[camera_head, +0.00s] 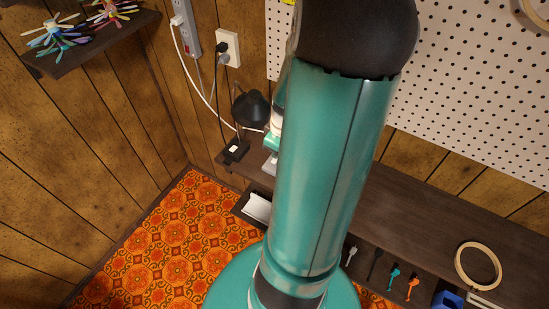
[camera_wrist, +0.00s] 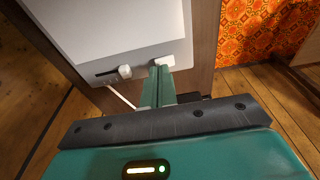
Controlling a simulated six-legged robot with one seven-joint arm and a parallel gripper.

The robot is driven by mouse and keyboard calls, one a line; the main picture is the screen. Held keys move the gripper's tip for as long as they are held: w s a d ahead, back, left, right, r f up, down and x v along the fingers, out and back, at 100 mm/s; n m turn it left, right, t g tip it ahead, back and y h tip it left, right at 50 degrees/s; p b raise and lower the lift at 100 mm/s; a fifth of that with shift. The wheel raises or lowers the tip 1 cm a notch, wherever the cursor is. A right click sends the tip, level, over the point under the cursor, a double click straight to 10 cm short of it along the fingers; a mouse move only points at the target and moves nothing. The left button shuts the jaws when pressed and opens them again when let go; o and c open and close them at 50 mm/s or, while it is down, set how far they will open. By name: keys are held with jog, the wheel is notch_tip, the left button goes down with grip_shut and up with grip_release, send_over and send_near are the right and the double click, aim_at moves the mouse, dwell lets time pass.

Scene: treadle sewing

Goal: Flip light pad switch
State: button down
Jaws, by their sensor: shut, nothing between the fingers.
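The light pad (camera_wrist: 115,30) is a pale flat panel at the top of the wrist view, set on a brown wooden surface. Its lower edge band carries a small white slider knob in a dark slot (camera_wrist: 106,74). A second white piece, which looks like a switch (camera_wrist: 171,61), sits to the right on the same band. My gripper (camera_wrist: 158,72) has its teal fingers together, with the tips at or just beside that right-hand piece. I cannot tell whether they touch. In the head view my arm hides the gripper.
In the head view a dark wooden bench (camera_head: 420,215) runs along the wall. A black lamp (camera_head: 251,108) stands at its left end. A wooden hoop (camera_head: 478,265) lies at its right. Small tools, including an orange one (camera_head: 412,287), lie along the front. Patterned orange carpet (camera_head: 190,225) is clear at left.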

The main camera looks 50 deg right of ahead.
jog(key=shift+f, duration=0.4)
jog(key=shift+r, duration=3.55)
